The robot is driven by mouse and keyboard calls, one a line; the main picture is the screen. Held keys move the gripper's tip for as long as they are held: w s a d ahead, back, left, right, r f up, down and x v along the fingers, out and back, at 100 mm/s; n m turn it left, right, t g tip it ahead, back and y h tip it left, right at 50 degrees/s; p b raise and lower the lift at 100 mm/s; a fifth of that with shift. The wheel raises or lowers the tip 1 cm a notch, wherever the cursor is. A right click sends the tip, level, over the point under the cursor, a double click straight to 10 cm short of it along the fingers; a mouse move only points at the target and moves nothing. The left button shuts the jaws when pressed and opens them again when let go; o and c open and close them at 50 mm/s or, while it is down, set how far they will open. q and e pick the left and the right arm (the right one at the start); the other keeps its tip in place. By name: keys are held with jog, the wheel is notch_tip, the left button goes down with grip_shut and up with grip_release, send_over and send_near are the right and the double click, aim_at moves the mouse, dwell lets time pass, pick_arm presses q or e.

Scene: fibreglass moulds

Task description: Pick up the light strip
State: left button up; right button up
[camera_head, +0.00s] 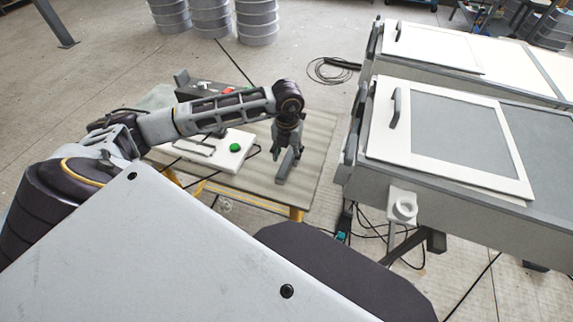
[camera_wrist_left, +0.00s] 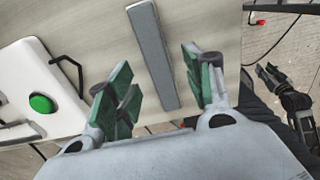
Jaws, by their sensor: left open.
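The light strip (camera_wrist_left: 153,55) is a grey bar lying on the wooden table, between the two fingers of my left gripper in the left wrist view. In the head view the strip (camera_head: 288,164) shows just under the gripper, partly hidden. My left gripper (camera_head: 287,150) points down over the table. Its green-padded fingers (camera_wrist_left: 157,72) are spread, with visible gaps to the strip on both sides. My right gripper (camera_wrist_left: 272,74) shows small at the right of the left wrist view; its opening is unclear. It does not show in the head view.
On the table (camera_head: 318,140), a white panel (camera_head: 213,150) with a green button (camera_head: 235,147) is left of the strip, with a dark box (camera_head: 204,88) behind it. Grey benches with white framed lids (camera_head: 450,174) stand right. Cables lie on the floor.

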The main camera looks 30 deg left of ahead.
aim_at(287, 162)
pick_arm(q)
notch_tip(287, 162, down, 2)
jog(key=shift+s+f, duration=0.1)
jog(key=shift+s, duration=0.05)
jog(key=shift+a+f, duration=0.1)
jog(key=shift+f, duration=0.5)
jog(key=c, duration=0.7)
grip_shut()
pick_arm(e)
jog(key=shift+w+a+r, duration=0.3)
jog(key=shift+a+r, duration=0.1)
jog(key=shift+r, duration=0.05)
